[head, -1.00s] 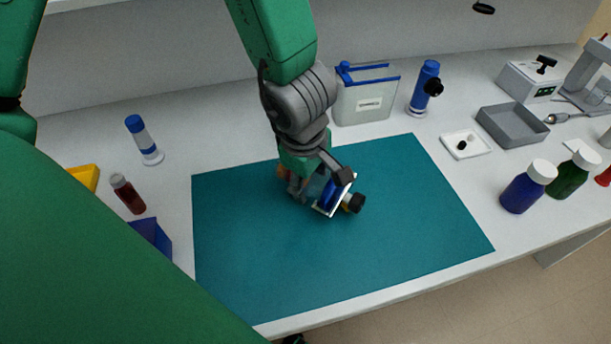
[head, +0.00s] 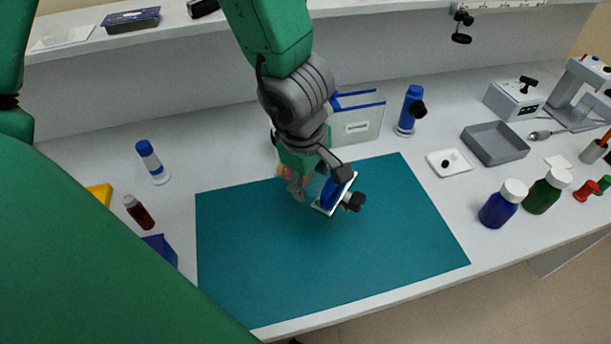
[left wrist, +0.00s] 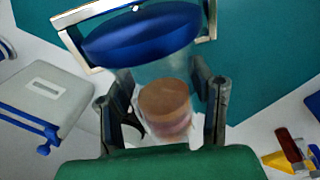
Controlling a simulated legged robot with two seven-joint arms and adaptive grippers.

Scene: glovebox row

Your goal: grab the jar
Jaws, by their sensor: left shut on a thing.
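The jar (left wrist: 165,100) is clear, with a blue lid and orange-brown contents. It sits between the two fingers of my left gripper (left wrist: 161,90), which is shut on it. A pale metal frame surrounds the lid side. In the head view the blue lid of the jar (head: 331,192) shows beyond the fingers of the left gripper (head: 318,183), tilted, over the back part of the teal mat (head: 310,265). The fingers and wrist hide much of the jar there. I cannot tell how high it is above the mat. My right gripper is not in view.
A grey box with blue trim (head: 357,122) stands just behind the gripper, with a blue instrument (head: 410,110) beside it. A grey tray (head: 495,143), a white dish (head: 449,163) and a blue bottle (head: 502,204) are at right. The mat's front is clear.

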